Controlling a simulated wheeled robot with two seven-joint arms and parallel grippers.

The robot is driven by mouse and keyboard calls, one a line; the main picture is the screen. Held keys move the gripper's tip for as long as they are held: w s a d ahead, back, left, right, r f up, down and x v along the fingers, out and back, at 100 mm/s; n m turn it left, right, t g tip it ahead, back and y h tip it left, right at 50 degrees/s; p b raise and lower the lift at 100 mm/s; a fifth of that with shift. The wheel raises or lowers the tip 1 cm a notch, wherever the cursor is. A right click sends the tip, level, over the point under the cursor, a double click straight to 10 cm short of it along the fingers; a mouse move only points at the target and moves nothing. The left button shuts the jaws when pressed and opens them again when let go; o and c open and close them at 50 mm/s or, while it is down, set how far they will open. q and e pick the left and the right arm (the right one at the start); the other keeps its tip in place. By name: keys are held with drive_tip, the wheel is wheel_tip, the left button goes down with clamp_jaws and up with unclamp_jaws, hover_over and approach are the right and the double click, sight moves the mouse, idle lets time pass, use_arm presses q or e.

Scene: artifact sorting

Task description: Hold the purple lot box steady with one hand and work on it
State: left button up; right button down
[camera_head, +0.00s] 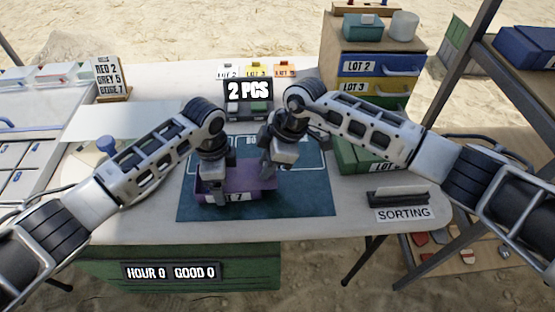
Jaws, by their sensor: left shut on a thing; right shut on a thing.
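The purple lot box (240,190) sits on the dark teal mat (305,200) in the middle of the table. Its white label is partly covered, with a 7 showing. My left gripper (212,192) points down at the box's left front part and is shut on it. My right gripper (268,170) points down over the box's right end, close to the left one. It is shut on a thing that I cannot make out. The grippers hide much of the box's inside.
A "2 PCS" display (249,90) stands behind the mat. A green lot box (362,157) is right of the mat, and a black holder (398,196) with a "SORTING" sign is at front right. Drawers (372,68) stand at back right. White trays (25,155) lie left.

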sight(247, 175)
drive_tip(key=shift+s+a+r, duration=0.1)
drive_tip(key=shift+a, duration=0.7)
drive_tip(key=shift+s+a+r, duration=0.1)
drive_tip(key=shift+a, duration=0.7)
drive_tip(key=c, duration=1.1)
unclamp_jaws()
drive_tip(key=shift+d+f, duration=0.1)
drive_tip(key=shift+d, duration=0.1)
drive_tip(key=shift+w, duration=0.1)
drive_tip(key=shift+d, duration=0.1)
drive_tip(key=v, duration=1.2)
